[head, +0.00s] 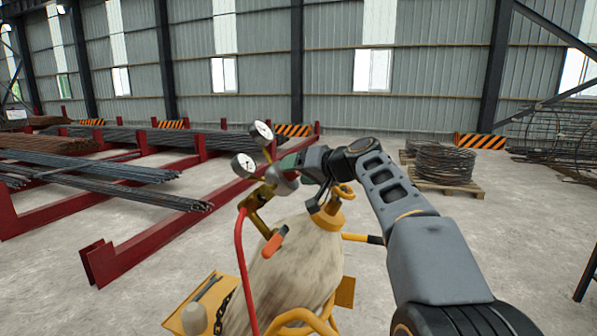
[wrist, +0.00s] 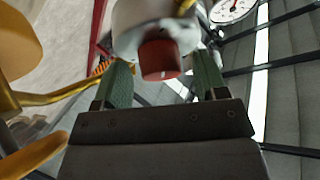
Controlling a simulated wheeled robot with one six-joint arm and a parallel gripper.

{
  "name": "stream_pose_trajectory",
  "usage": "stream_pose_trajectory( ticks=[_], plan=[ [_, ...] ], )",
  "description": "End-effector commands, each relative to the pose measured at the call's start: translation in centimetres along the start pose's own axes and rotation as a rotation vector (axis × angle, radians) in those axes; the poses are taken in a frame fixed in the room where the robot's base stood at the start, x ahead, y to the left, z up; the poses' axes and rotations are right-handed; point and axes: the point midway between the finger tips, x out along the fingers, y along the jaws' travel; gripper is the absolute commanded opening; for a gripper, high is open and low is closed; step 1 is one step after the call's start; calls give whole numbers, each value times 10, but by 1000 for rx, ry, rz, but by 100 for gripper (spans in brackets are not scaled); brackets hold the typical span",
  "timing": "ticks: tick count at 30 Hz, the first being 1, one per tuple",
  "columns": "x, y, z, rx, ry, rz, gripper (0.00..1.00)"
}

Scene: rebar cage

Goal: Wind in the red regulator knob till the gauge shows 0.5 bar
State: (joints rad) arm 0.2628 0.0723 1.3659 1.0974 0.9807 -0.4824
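The red regulator knob (wrist: 160,60) shows in the wrist view, on the front of the pale round regulator body (wrist: 140,22). My gripper (wrist: 163,80) is open, with one green finger on each side of the knob and a visible gap on both sides. In the head view my gripper (head: 287,166) is at the regulator (head: 281,182), and the knob is hidden there. Two white-faced gauges, an upper one (head: 262,130) and a lower one (head: 243,166), stand on the regulator. A gauge (wrist: 233,8) is cut off at the wrist view's top. I cannot read the pressures.
The regulator sits on a worn cylinder (head: 300,262) in a yellow trolley (head: 197,300). A red hose (head: 241,260) hangs down beside an orange-red lever (head: 273,243). Red racks (head: 150,240) with steel bars are at left; a wire coil (head: 443,165) sits on a pallet at right.

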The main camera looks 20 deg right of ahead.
Motion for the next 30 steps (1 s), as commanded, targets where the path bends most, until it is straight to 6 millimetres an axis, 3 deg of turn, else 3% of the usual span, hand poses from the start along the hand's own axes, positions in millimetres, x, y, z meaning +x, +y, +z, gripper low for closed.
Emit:
stream_pose_trajectory(
  ticks=[2,14,23,30],
  plan=[
    [0,0,0,0,0,0,58],
    [0,0,0,0,0,0,20],
    [-1,-2,-1,38,2,20,19],
    [-2,-6,-3,177,9,95,19]
  ],
)
